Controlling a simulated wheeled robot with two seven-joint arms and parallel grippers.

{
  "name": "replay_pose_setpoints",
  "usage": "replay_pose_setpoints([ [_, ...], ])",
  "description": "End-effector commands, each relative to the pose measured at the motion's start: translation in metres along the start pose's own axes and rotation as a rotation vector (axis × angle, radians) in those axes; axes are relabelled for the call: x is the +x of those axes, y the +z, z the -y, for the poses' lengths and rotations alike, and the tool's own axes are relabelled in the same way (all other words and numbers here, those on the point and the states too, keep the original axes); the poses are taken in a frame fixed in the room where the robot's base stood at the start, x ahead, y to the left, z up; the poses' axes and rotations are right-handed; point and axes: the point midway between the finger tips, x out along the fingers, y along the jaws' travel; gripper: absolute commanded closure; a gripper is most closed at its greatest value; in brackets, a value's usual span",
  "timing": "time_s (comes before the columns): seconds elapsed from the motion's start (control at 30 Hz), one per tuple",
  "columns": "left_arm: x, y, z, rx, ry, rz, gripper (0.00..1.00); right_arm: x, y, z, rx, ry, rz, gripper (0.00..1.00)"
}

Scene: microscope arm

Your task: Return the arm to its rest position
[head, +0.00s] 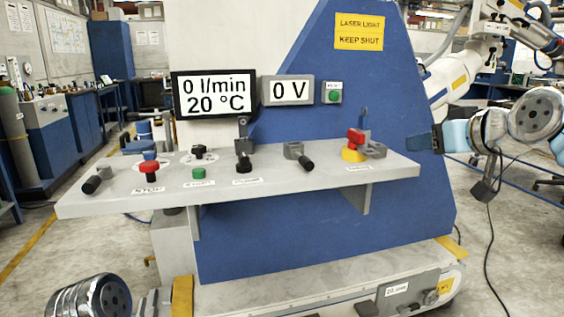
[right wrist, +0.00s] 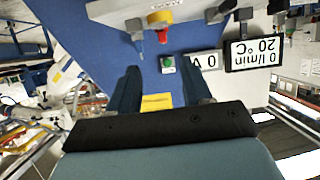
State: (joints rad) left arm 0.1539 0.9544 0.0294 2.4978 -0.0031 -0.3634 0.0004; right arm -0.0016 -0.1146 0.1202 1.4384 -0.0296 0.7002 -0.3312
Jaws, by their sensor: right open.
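A white jointed arm (head: 445,88) with yellow patches stands behind the blue panel at the upper right of the head view. A white and yellow shape (right wrist: 22,112) at the left of the right wrist view looks like part of it. No label shows whether this is the task's arm. My right gripper (head: 412,143) is near the blue panel's right side, beyond the right end of the console. In the right wrist view its two dark fingers (right wrist: 161,88) are apart, with nothing held between them. My left gripper is not in view.
A grey console shelf (head: 120,205) carries knobs and levers, with a red-and-yellow switch (head: 354,146) near its right end. Above are a display (head: 213,95), a voltage display (head: 287,91) and a green button (head: 333,94). The blue panel (head: 300,240) bears a yellow laser sign (head: 359,31).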

Motion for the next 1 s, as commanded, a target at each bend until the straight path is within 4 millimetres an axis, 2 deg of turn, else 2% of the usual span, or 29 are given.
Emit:
replay_pose_setpoints([
  [0.37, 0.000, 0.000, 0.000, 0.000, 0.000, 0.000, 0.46, 0.055, 0.041, 0.005, 0.038, -0.018, 0.075, 0.51],
  [0.47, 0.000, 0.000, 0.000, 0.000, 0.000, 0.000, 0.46, 0.076, 0.060, 0.007, 0.053, -0.026, 0.105, 0.51],
  [0.63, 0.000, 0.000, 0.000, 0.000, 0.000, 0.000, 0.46, 0.122, 0.109, 0.015, 0.093, -0.041, 0.180, 0.51],
  [0.77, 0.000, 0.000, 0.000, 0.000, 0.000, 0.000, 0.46, 0.164, 0.166, 0.026, 0.134, -0.057, 0.261, 0.51],
  [0.83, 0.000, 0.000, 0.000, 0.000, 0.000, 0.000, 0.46, 0.188, 0.208, 0.035, 0.163, -0.067, 0.317, 0.51],
  [0.87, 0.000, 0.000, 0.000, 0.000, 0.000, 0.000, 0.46, 0.199, 0.231, 0.041, 0.178, -0.072, 0.347, 0.51],
  [0.9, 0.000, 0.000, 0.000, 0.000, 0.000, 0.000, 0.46, 0.211, 0.262, 0.048, 0.200, -0.078, 0.388, 0.51],
  [0.97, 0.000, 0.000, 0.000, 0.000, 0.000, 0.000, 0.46, 0.227, 0.313, 0.061, 0.234, -0.085, 0.451, 0.51],
  [1.0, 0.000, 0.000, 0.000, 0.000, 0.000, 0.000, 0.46, 0.234, 0.347, 0.070, 0.258, -0.089, 0.495, 0.51],
])
